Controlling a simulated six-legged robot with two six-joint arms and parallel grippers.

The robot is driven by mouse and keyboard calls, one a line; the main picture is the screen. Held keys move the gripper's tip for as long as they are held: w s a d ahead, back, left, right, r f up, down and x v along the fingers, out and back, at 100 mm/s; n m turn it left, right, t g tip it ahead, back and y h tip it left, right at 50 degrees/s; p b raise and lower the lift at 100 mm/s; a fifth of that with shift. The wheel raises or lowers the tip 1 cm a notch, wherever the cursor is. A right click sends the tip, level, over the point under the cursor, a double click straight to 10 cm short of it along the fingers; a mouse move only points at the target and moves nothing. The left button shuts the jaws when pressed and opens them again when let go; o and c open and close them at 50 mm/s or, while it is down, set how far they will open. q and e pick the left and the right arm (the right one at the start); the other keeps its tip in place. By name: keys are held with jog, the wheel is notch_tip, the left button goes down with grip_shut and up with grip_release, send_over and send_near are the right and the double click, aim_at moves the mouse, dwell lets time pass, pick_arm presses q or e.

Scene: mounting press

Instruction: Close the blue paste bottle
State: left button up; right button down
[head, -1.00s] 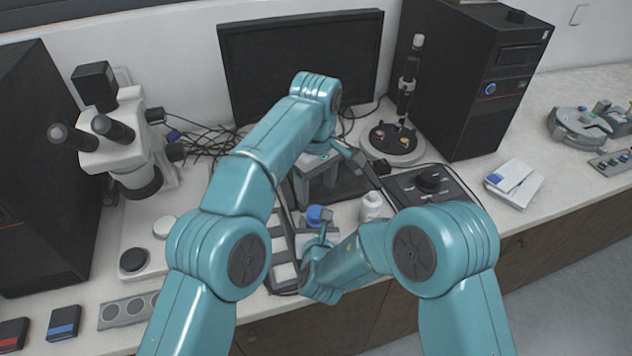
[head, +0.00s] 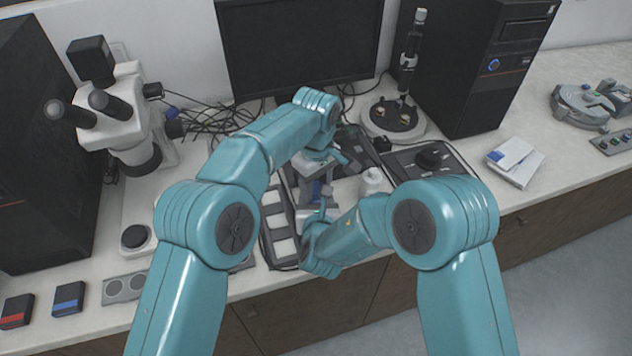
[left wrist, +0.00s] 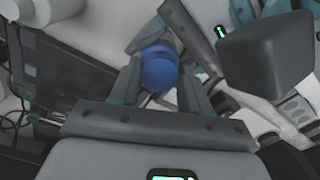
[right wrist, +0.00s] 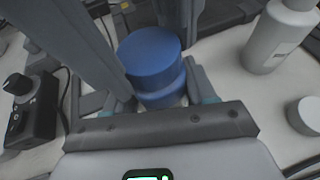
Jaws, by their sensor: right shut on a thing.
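The blue paste bottle has a round blue top (right wrist: 150,55), with a second blue band below it in the right wrist view; I cannot tell whether the top is seated. My right gripper (right wrist: 162,98) is shut on the bottle from the side. My left gripper (head: 318,180) is over the bottle from above. In the left wrist view its fingers (left wrist: 160,80) are open on either side of the blue top (left wrist: 158,68); contact is unclear.
A white bottle (head: 372,182) stands right of the blue one, with a small white lid (right wrist: 307,112) near it in the right wrist view. A black control box (head: 428,160) lies to the right and a microscope (head: 120,125) to the left. A monitor (head: 300,45) stands behind.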

pick_arm(q)
jog(key=c, duration=0.6)
jog(key=m, duration=1)
jog(key=shift+m, duration=0.4)
jog(key=m, duration=0.3)
jog(key=o, duration=1.2)
jog(key=shift+c, duration=0.2)
